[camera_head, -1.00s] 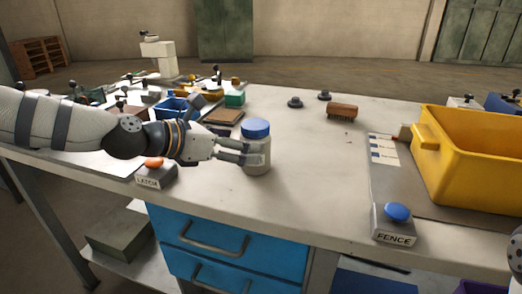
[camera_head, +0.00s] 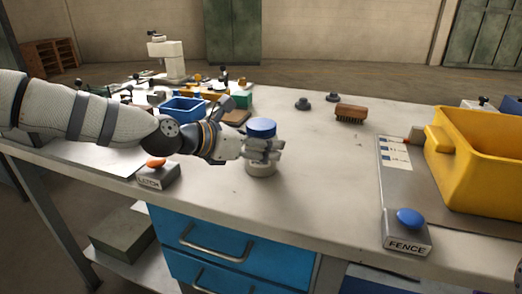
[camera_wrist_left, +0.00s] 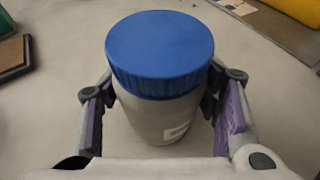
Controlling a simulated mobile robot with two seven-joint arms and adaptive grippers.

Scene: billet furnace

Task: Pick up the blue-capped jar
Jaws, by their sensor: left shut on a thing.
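The blue-capped jar (camera_head: 261,163) stands upright on the pale worktop, left of the middle of the head view. Its body is greyish white and its cap is blue. My left gripper (camera_head: 263,148) reaches it from the left and is shut around its body, just below the cap. In the left wrist view the jar (camera_wrist_left: 165,118) sits between the two purple-padded fingers, and the cap fills the upper middle.
A button box marked FENCE (camera_head: 408,232) stands at the front right, beside a yellow crate (camera_head: 478,165). A box with an orange button (camera_head: 157,174) is below my left arm. The worktop right of the jar is clear.

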